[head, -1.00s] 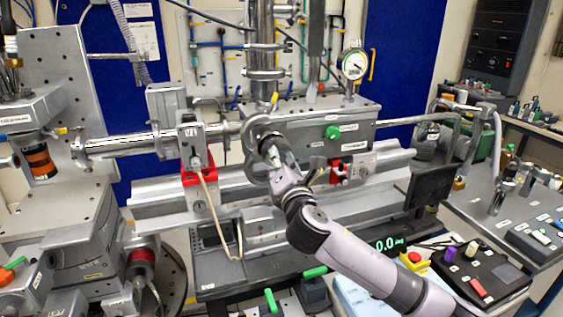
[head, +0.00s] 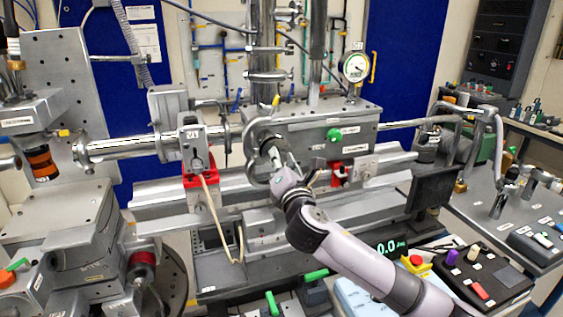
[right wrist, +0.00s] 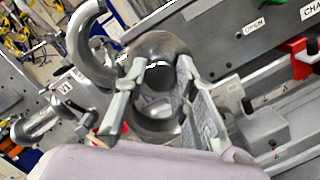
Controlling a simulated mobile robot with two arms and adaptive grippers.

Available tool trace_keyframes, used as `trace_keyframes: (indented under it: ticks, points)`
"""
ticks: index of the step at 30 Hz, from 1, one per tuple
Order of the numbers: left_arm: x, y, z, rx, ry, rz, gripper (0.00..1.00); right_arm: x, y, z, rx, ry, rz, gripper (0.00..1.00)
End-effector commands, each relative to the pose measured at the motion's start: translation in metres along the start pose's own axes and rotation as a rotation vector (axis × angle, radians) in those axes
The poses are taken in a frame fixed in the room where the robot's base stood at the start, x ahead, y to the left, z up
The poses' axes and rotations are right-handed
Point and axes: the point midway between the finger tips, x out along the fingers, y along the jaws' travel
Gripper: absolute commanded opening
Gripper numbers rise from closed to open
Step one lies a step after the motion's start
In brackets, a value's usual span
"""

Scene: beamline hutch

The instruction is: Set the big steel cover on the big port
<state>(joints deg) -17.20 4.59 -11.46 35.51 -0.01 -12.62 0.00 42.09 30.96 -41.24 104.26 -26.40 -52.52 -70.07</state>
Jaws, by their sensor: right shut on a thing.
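My right gripper (head: 268,148) reaches in from the lower right to the left end of the steel chamber (head: 320,130). In the right wrist view, its two pale fingers (right wrist: 155,88) are closed around a rounded, shiny steel piece (right wrist: 163,44), which looks like the big steel cover. In the head view, a steel round (head: 262,128) shows at the fingertips, against the chamber's left end. The big port is not clearly visible; it may be hidden behind the gripper and the steel piece. I cannot tell whether the piece touches it. My left gripper is not in view.
A valve block marked V1 (head: 192,140) on a red clamp (head: 200,180) stands left of the gripper. A thick curved steel part (right wrist: 84,38) is close beside the fingers. A gauge (head: 356,67) rises behind. A control box (head: 478,275) is at lower right.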

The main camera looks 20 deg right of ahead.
Motion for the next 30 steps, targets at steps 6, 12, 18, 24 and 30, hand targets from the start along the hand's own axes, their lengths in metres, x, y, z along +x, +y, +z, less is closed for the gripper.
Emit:
trace_keyframes:
  ticks: [6,12,18,24,30]
  points:
    - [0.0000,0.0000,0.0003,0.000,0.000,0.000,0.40,0.0006,-0.0001,0.0000,0.000,0.000,0.000,0.00]
    - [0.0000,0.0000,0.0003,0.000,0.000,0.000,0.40,0.0005,-0.0002,-0.0001,0.000,0.000,-0.001,0.36]
    - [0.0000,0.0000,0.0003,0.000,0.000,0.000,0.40,0.0005,-0.0003,-0.0002,0.000,0.000,-0.001,0.49]
    - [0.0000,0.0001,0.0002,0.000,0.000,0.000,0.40,0.0005,-0.0003,-0.0002,0.000,0.000,-0.001,0.49]
    - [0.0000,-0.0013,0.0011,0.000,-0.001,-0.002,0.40,-0.0072,-0.0005,-0.0011,0.000,0.002,0.000,0.49]
